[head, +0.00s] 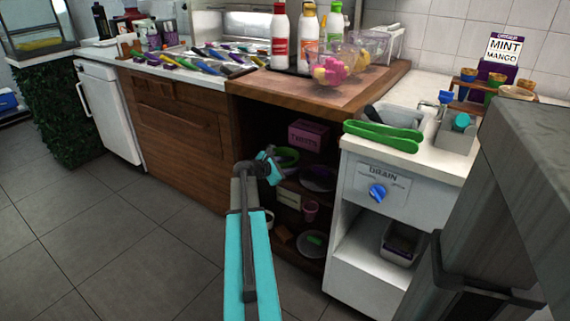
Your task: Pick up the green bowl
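A green, rounded rim (290,153), which looks like the green bowl, shows on the upper shelf inside the dark open cabinet under the wooden counter. My gripper (271,160), turquoise and grey, is at the cabinet's opening, in front of and just left of the green rim in the picture. The gripper hides part of the rim, and I cannot tell whether they touch. The fingers are small and seen from behind, so their opening is unclear.
A purple bowl (318,179) and a pink box (308,136) are also in the cabinet. A pink cup (311,211) stands lower. The white sink unit (372,180) closes off the right side. Grey floor (150,240) is free at left.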

